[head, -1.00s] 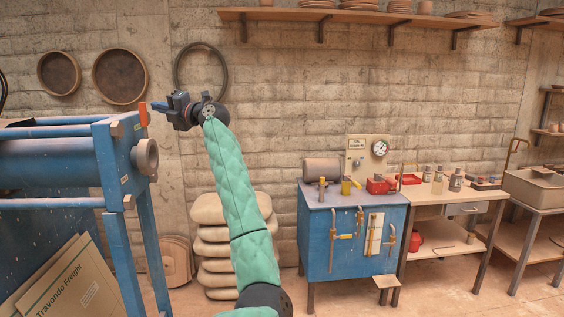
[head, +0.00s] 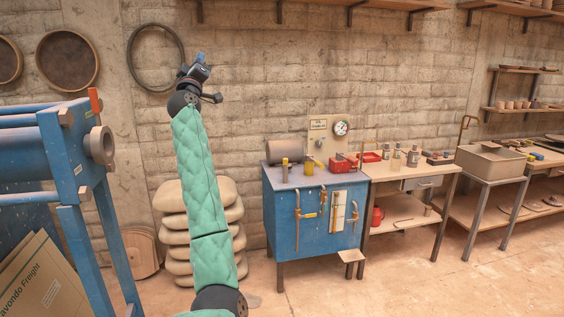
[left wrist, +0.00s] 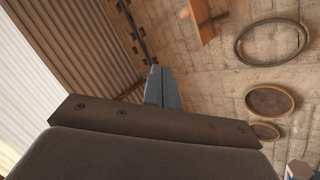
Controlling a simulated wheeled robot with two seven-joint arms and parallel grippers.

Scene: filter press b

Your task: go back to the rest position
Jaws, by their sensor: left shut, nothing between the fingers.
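My left arm in its green padded sleeve reaches up from the bottom of the head view. My left gripper (head: 201,60) is raised in front of the brick wall, right of the black ring that hangs there. Its fingers are shut with nothing between them, and they touch nothing that I can see. In the left wrist view the closed blue-grey fingers (left wrist: 163,88) point up towards the wall and ceiling. My right gripper is not in view.
A blue press frame (head: 70,150) stands at the left. Stacked sacks (head: 170,215) lie behind my arm. A blue cabinet (head: 310,220) and a workbench (head: 415,172) stand to the right. A shelf (head: 380,3) runs above. Floor at the lower right is clear.

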